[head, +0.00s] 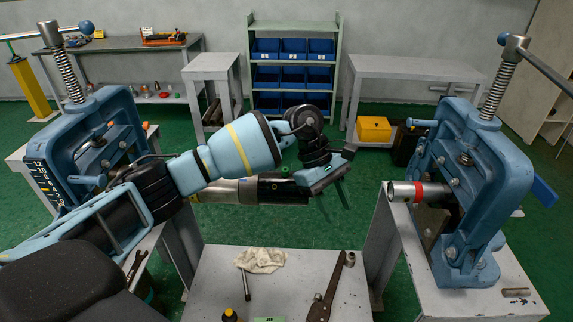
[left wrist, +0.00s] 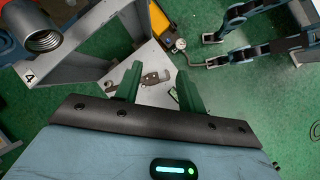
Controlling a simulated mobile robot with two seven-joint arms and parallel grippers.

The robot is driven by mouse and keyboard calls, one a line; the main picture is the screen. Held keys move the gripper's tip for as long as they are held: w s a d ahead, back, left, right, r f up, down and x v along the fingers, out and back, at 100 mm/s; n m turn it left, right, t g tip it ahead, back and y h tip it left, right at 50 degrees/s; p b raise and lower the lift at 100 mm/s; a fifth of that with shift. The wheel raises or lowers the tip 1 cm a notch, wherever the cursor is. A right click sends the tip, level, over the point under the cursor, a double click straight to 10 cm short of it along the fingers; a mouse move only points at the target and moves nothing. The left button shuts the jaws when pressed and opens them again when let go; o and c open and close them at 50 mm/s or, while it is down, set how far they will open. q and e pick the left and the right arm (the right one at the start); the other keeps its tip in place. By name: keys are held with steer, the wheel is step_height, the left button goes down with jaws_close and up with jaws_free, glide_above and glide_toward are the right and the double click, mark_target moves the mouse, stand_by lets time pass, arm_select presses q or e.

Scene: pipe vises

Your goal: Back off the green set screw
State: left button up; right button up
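A small green spot that looks like the green set screw (head: 285,170) shows on top of the black coupling (head: 284,189) at the right end of a steel pipe (head: 233,190). My forearm crosses in front of the left blue vise (head: 97,120) and over this pipe. My left gripper (head: 342,194) is just right of the coupling, apart from it. In the left wrist view its two green fingers (left wrist: 159,72) are spread with nothing held between them. The set screw cannot be made out in the left wrist view. My right gripper is not in view.
The right blue vise (head: 470,180) bears a pipe with a red band (head: 432,191). A grey table (head: 215,285) in front holds a rag (head: 261,260) and a pipe wrench (head: 329,290). A threaded pipe end (left wrist: 44,38) shows in the left wrist view.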

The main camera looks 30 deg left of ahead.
mark_target(285, 169)
arm_select(q)
steer(key=w+a+r+y, duration=0.1)
steer(key=a, duration=0.1)
steer(key=w+a+r+y, duration=0.1)
steer(key=a+r, duration=0.1)
steer(key=a, duration=0.1)
steer(key=w+a+r+m+y, duration=0.1)
steer(key=a, duration=0.1)
steer(key=shift+a+r+t, duration=0.35)
steer(key=shift+t, duration=0.05)
steer(key=a+r+y, duration=0.1)
steer(key=a+r, duration=0.1)
steer(key=w+a+r+y, duration=0.1)
steer(key=a, duration=0.1)
steer(key=a+r+y, duration=0.1)
steer(key=a+r, duration=0.1)
steer(key=a, duration=0.1)
steer(key=shift+w+a+r+t, duration=0.1)
steer(key=shift+w+r+t, duration=0.05)
steer(key=shift+r+t, duration=0.2)
steer(key=shift+f, duration=3.9)
jaws_close()
